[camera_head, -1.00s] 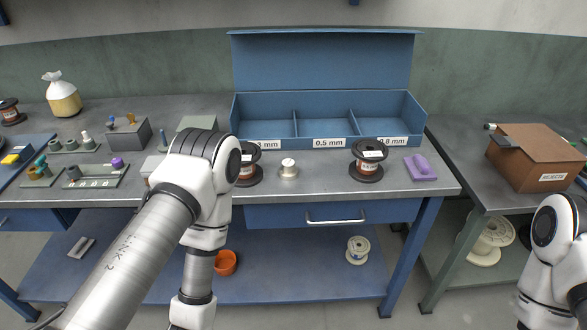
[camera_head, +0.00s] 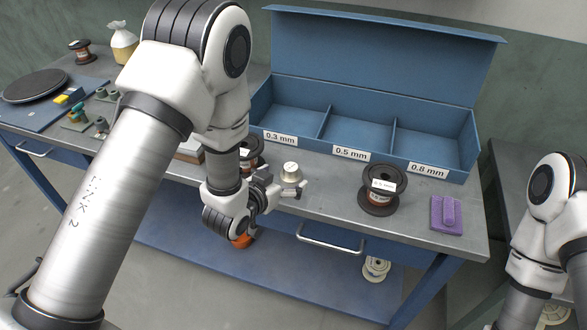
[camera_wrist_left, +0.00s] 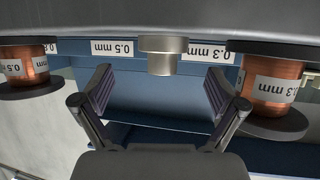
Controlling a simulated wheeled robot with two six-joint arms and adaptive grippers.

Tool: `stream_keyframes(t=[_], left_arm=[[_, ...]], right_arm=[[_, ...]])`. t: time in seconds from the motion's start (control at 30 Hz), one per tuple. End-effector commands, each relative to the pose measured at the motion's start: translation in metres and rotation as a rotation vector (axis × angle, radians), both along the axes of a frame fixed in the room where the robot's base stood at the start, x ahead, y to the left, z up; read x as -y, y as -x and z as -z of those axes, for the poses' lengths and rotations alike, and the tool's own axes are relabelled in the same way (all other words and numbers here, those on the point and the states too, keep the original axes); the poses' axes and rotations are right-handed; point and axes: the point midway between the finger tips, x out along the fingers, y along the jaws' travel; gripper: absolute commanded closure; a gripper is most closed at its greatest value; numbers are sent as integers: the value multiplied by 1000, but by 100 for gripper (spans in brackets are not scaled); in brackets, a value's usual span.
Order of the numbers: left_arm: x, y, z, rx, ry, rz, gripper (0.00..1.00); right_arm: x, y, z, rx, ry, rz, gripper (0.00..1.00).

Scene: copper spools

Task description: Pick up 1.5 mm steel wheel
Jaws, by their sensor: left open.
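A small silver-grey metal spool (camera_head: 291,174), which I take for the steel wheel, stands on the grey bench between two dark copper-wire spools. Its label is too small to read. In the left wrist view, which is upside down, it also shows (camera_wrist_left: 163,57), centred ahead of the spread fingers. My left gripper (camera_head: 285,190) is at the front edge of the bench, just on the near side of the metal spool. It is open and empty (camera_wrist_left: 160,86), with no finger visibly touching the spool. My right arm shows at the right, its gripper out of frame.
A copper spool (camera_head: 383,188) stands to the right; another (camera_head: 250,150), labelled 0.3 mm, is partly hidden behind my left arm. A blue bin (camera_head: 445,172) marked 0.3, 0.5 and 0.8 mm stands behind, its compartments empty. A purple block (camera_head: 445,212) lies at the right end.

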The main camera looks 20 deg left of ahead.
Motion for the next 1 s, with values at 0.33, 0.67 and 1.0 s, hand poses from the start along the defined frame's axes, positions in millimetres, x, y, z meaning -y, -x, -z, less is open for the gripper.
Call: stream_keyframes(t=[0.33,0.67,1.0], left_arm=[[6,-40,18,-4,0,-1,4],[6,-39,18,-4,-1,-2,74],[6,-39,16,-4,-1,-2,74]], right_arm=[[0,-1,-11,1,0,0,100],[0,-1,-11,1,0,0,100],[0,0,-11,1,0,0,100]])
